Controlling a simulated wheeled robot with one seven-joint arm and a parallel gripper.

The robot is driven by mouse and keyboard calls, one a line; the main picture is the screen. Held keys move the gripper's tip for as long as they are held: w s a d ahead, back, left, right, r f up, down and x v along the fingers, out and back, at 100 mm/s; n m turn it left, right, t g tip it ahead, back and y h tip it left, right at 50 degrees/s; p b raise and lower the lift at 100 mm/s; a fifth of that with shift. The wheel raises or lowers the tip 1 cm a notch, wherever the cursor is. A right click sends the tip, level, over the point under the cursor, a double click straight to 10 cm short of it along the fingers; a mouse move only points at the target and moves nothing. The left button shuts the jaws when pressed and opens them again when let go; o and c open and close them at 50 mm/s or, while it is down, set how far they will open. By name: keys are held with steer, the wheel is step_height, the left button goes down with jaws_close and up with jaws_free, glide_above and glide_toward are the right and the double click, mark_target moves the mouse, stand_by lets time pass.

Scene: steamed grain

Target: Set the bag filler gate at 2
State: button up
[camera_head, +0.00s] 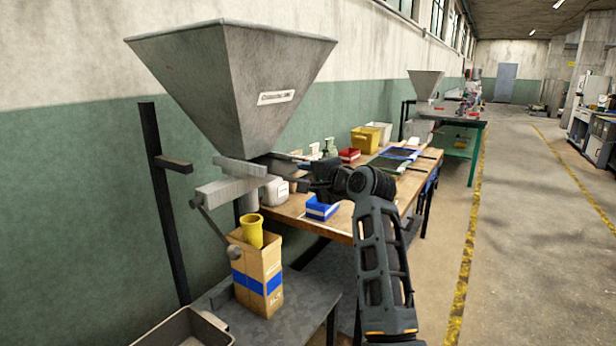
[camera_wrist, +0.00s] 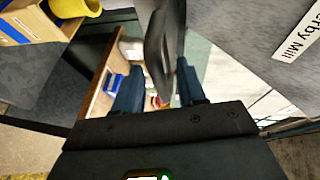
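The bag filler is a grey metal hopper (camera_head: 240,85) with a pale gate block (camera_head: 230,190) under it. A thin lever with a round grey knob (camera_head: 235,253) hangs at the block's left front. My gripper (camera_head: 292,172) is just right of the hopper's base in the head view, partly hidden by my arm. In the wrist view its two blue fingers (camera_wrist: 159,85) stand apart. A dark, flat, handle-like piece (camera_wrist: 157,45) lies between or just beyond them; contact cannot be told. No gate scale or number is readable.
A paper bag with a blue band (camera_head: 258,275) stands under the spout, a yellow collar (camera_head: 251,230) at its mouth. A wooden bench (camera_head: 330,228) behind holds a blue bin (camera_head: 321,208) and other bins. A grey tray (camera_head: 185,328) is at front left. The floor at right is clear.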

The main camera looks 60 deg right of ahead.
steer(key=shift+s, duration=0.1)
steer(key=b+v, duration=0.1)
steer(key=v, duration=0.6)
steer(key=shift+s, duration=0.3)
steer(key=shift+a, duration=0.15)
steer(key=s+a+f+n+y, duration=0.1)
steer(key=s+a+f+n, duration=0.45)
steer(key=a+f, duration=0.35)
steer(key=s+a+f+n, duration=0.4)
steer(key=s+a+f, duration=0.2)
steer(key=a+f, duration=0.35)
steer(key=s+a+n+y, duration=0.2)
steer(key=s+a+n, duration=0.4)
steer(key=s, duration=0.5)
steer(key=s+a+r+n+y, duration=0.1)
steer(key=s+a+n, duration=0.4)
steer(key=s+a, duration=0.5)
steer(key=shift+s+a+r+n+y, duration=0.2)
steer(key=shift+s+a+n+y, duration=0.2)
steer(key=shift+s+y, duration=0.5)
